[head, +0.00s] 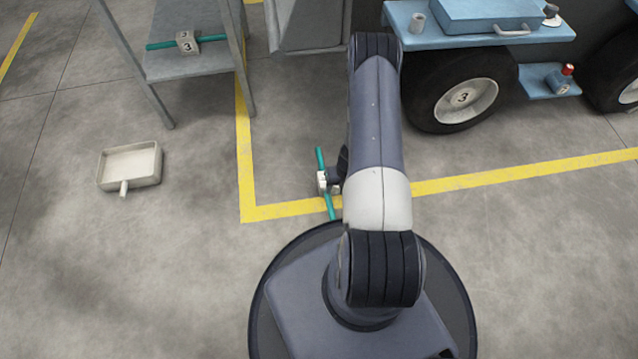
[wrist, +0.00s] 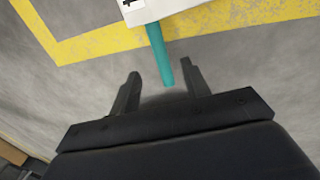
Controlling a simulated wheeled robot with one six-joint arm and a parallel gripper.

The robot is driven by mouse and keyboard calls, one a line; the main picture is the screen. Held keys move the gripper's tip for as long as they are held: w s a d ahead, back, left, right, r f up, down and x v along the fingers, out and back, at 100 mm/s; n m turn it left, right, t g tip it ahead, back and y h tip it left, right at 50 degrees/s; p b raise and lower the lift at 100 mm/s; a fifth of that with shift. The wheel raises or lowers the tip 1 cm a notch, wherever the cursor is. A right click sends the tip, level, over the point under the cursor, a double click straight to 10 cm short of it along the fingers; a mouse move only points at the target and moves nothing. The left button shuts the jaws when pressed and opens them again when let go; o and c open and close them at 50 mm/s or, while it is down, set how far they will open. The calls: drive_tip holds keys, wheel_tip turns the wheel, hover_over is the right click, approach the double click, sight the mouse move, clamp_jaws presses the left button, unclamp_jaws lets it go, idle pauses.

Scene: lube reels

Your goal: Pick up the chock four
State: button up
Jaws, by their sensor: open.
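A white block with a teal rod through it, apparently the chock, lies on the floor (head: 322,182) by the yellow line, left of my arm. In the wrist view, the white block (wrist: 155,8) is cut off by the top edge, with only part of its black number showing, so I cannot read it. Its teal rod (wrist: 156,42) points down toward my gripper (wrist: 161,70), which is open. The rod's end shows between the two fingers, with gaps on both sides. In the head view my arm mostly hides the gripper.
Another block marked 3 with a teal rod (head: 187,47) lies on a grey stand (head: 205,64) at upper left. A pale tray (head: 158,166) sits on the floor at left. A wheeled blue cart (head: 470,42) stands at upper right.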

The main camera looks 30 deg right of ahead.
sight(330, 202)
drive_tip(key=f+b, duration=0.1)
drive_tip(key=f, duration=0.2)
drive_tip(key=a+f+b, duration=0.1)
drive_tip(key=f, duration=0.2)
drive_tip(key=shift+a+b, duration=0.15)
drive_tip(key=shift+b, duration=0.15)
drive_tip(key=f+b, duration=0.1)
drive_tip(key=f, duration=0.1)
drive_tip(key=a+f+b, duration=0.1)
drive_tip(key=f+b, duration=0.1)
drive_tip(key=f, duration=0.1)
drive_tip(key=shift+a, duration=0.1)
drive_tip(key=shift+r, duration=0.1)
drive_tip(key=shift+c, duration=0.4)
clamp_jaws()
